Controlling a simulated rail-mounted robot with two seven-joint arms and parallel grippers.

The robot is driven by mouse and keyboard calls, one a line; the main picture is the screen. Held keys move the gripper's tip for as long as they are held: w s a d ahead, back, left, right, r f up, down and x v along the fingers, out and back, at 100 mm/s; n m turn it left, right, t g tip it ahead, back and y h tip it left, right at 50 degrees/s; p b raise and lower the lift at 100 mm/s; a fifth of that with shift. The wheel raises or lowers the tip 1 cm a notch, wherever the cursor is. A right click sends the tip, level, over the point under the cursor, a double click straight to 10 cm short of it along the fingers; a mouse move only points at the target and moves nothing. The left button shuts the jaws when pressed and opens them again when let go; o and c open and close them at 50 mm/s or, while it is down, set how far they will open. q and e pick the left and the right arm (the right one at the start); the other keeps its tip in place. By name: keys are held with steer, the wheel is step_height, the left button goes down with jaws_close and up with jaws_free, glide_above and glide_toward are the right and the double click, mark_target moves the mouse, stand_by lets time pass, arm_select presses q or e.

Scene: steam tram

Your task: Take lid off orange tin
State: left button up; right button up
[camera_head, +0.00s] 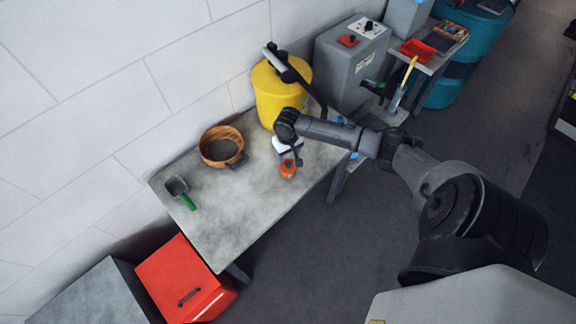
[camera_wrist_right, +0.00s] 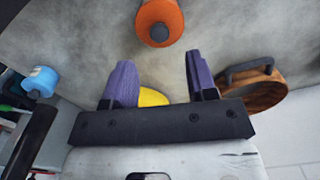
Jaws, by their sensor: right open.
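The orange tin (camera_head: 288,170) stands on the grey table near its right edge. In the right wrist view the orange tin (camera_wrist_right: 160,14) is at the top middle, with a dark round knob (camera_wrist_right: 159,32) at its near end. I cannot make out a seam between lid and tin. My right gripper (camera_head: 293,158) is just behind the tin in the head view. In the wrist view the right gripper (camera_wrist_right: 159,62) has its two purple fingers wide apart, with nothing between them, and the tin lies beyond the fingertips. My left gripper is not in view.
A wooden sieve (camera_head: 221,146) and a green-handled scoop (camera_head: 180,192) are left on the table (camera_head: 232,209). A yellow barrel (camera_head: 278,98) stands behind the gripper. A grey machine (camera_head: 347,65) is at the back right. A red box (camera_head: 184,279) is at the front left. The table's front is clear.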

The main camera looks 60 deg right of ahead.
mark_target(288, 162)
steer(key=shift+s+f, duration=0.1)
steer(key=shift+f, duration=3.1)
jaws_close()
steer(key=shift+r, duration=0.1)
